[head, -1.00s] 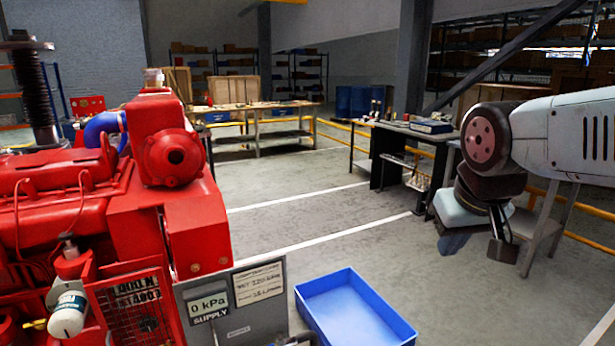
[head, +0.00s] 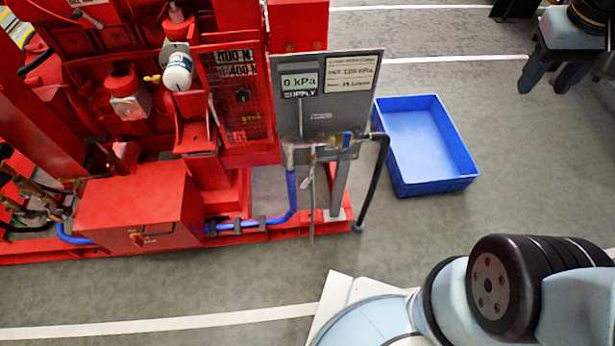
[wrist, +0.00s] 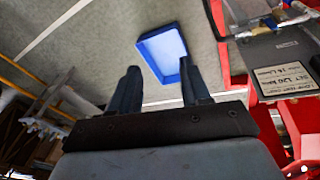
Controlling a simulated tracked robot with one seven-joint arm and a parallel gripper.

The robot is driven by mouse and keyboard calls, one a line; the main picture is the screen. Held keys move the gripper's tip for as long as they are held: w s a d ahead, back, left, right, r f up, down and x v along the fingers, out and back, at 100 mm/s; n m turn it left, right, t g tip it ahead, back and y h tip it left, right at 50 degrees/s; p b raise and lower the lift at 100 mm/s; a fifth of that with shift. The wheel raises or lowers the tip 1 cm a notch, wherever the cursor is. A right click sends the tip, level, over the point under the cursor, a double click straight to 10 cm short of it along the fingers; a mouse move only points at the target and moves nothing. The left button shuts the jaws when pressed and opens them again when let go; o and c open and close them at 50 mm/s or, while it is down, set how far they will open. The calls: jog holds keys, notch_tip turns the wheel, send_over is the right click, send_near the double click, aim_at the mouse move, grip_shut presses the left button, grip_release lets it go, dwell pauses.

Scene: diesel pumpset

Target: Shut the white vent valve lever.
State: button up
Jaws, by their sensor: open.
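The grey test panel (head: 330,110) stands at the end of the red pumpset, with a display reading 0 kPa. A row of small valves runs along its lower edge, one with a blue lever (head: 347,139). A small pale lever (head: 307,176) hangs below the row; it looks like the white vent lever, but its exact position is too small to tell. My gripper (wrist: 160,88) is open and empty in the wrist view, its two dark fingers apart. The panel shows at the upper right there (wrist: 285,50), clear of the fingers.
A blue bin (head: 425,145) lies on the floor right of the panel. A black hose (head: 382,180) bends down at the panel's right side, and a blue pipe (head: 291,190) drops on its left. The red pumpset (head: 140,200) fills the left. Floor in front is open.

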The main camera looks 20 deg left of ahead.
aim_at(306, 185)
jog(key=w+a+f+n+t+h, duration=0.15)
jog(key=a+f+n+h, duration=0.3)
jog(key=a+f, duration=0.45)
jog(key=w+a+f+n+t+h, duration=0.1)
jog(key=w+a+f+n+h, duration=0.3)
jog(key=a+f, duration=0.45)
jog(key=s+a+f+n+t+y, duration=0.1)
jog(key=s+a+f+n+t, duration=0.2)
jog(key=a+f+n+t, duration=0.25)
jog(key=s+a+f+n+t+y, duration=0.2)
jog(key=s+a+f+n+t, duration=0.25)
jog(key=f, duration=0.45)
jog(key=s+a+f+n+y, duration=0.2)
jog(key=s+f+n+y, duration=0.1)
jog(key=f+n+y, duration=0.3)
jog(key=s+a+f+n+t+y, duration=0.1)
jog(key=s+f+n+y, duration=0.25)
jog(key=f, duration=0.45)
jog(key=s+a+f+n+y, duration=0.2)
jog(key=s+f+n+y, duration=0.1)
jog(key=f+n+y, duration=0.3)
jog(key=x, duration=0.4)
jog(key=f+x, duration=0.1)
jog(key=x, duration=0.9)
jog(key=shift+w+f, duration=0.15)
jog(key=shift+w, duration=0.05)
jog(key=shift+c, duration=0.2)
jog(key=shift+d+h, duration=0.1)
jog(key=shift+h, duration=0.2)
grip_shut()
